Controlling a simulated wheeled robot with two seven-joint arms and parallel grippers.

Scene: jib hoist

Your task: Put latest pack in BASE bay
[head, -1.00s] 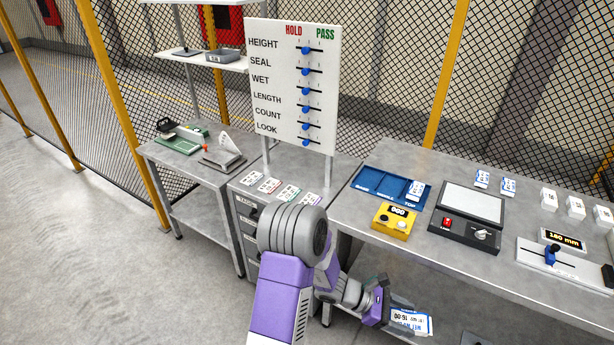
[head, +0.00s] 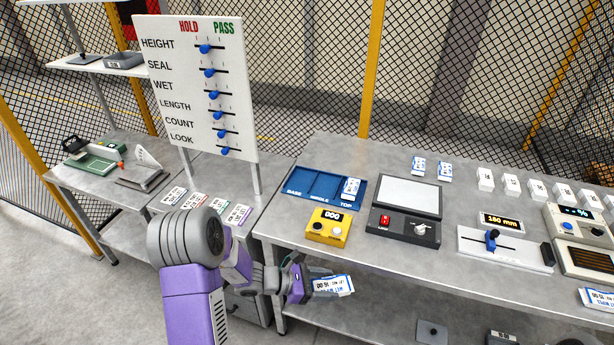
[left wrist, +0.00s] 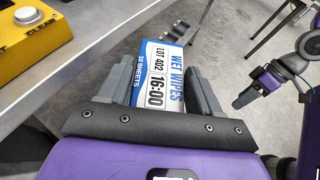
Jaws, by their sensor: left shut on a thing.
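My left gripper (head: 318,286) is shut on a white and blue wet wipes pack (head: 334,286), in front of the bench edge and below its top. The blue tray (head: 312,203) on the bench has BASE, MIDDLE and TOP bays. BASE at left and MIDDLE look empty; another pack (head: 350,188) lies in TOP. In the left wrist view my right gripper (left wrist: 243,98) is at the right, small, its jaws unclear.
A yellow counter (head: 328,227) reading 000 stands just in front of the tray. A scale-like device (head: 404,228) is to its right. Two packs (head: 419,166) (head: 445,171) lie behind, another (head: 597,298) at far right. The HOLD/PASS board (head: 200,90) stands left.

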